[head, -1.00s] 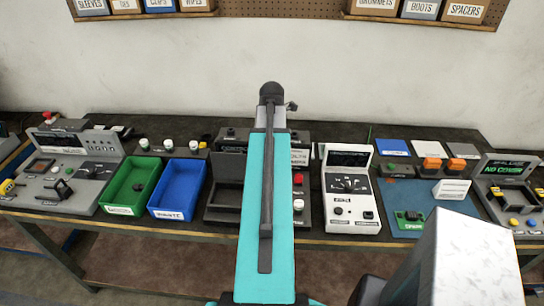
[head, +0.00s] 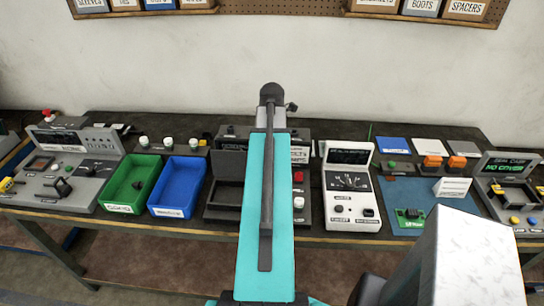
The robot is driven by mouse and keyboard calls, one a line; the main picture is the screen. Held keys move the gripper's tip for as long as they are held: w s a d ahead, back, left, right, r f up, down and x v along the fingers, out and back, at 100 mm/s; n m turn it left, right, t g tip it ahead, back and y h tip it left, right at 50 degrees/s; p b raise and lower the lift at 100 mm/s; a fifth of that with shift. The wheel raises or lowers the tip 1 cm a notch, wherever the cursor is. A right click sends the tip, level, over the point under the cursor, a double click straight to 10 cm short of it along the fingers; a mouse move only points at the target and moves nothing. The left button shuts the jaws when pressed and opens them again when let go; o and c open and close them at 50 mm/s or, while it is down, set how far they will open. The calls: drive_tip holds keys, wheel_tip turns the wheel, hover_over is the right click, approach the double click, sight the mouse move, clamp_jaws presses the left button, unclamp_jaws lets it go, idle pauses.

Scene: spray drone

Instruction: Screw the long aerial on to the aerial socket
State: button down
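My gripper is not in view; my own teal arm link runs up the middle of the picture and hides part of the bench behind it. I cannot clearly pick out the long aerial. A thin dark green upright rod (head: 369,134) stands at the back of the bench, right of centre, but I cannot tell whether it is the aerial. I cannot identify the aerial socket. A grey-white unit (head: 350,192) with a dark screen and small knobs stands right of my arm.
A long dark bench (head: 400,240) runs across the view. A green bin (head: 122,208) and a blue bin (head: 170,211) stand left of centre. A grey console (head: 70,165) is at far left. A blue mat (head: 400,190) and a console reading "NO COVER" (head: 505,170) are at right.

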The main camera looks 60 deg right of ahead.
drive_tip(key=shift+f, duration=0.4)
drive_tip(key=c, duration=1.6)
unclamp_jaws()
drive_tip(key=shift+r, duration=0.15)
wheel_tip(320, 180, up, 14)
drive_tip(key=b, duration=0.4)
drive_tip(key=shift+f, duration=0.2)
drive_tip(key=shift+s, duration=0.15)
